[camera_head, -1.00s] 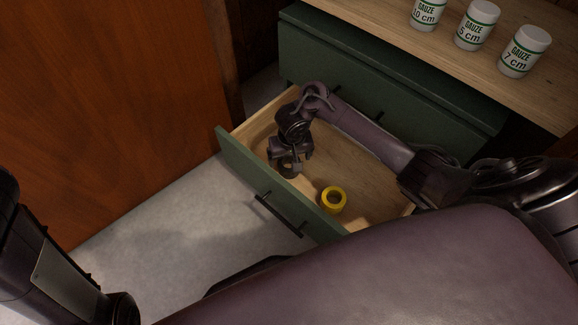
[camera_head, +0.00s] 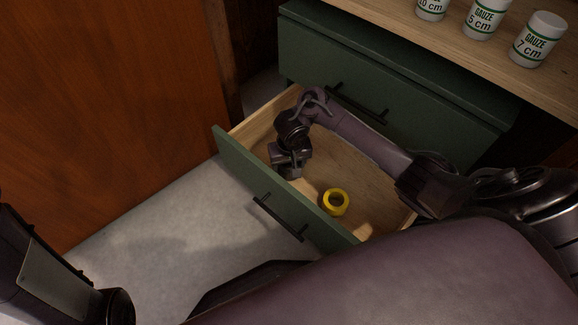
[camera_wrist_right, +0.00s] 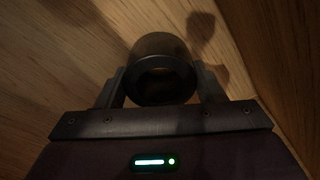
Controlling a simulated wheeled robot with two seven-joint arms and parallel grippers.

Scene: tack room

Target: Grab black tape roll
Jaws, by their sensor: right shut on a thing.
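The black tape roll (camera_wrist_right: 161,71) shows in the right wrist view, between the two fingers of my right gripper (camera_wrist_right: 162,88). The fingers are shut on its sides, and its round hole faces the camera. In the head view my right gripper (camera_head: 290,172) points down inside the open drawer, near its front left part; the black roll is hard to make out there, dark against the gripper. My left arm shows at the lower left of the head view, but its gripper fingers cannot be seen.
A yellow tape roll (camera_head: 335,202) lies on the drawer floor, right of my right gripper. The open green drawer (camera_head: 240,170) has wooden inner walls close around the gripper. Gauze jars (camera_head: 538,40) stand on the wooden top (camera_head: 400,32). A brown door (camera_head: 110,100) is at left.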

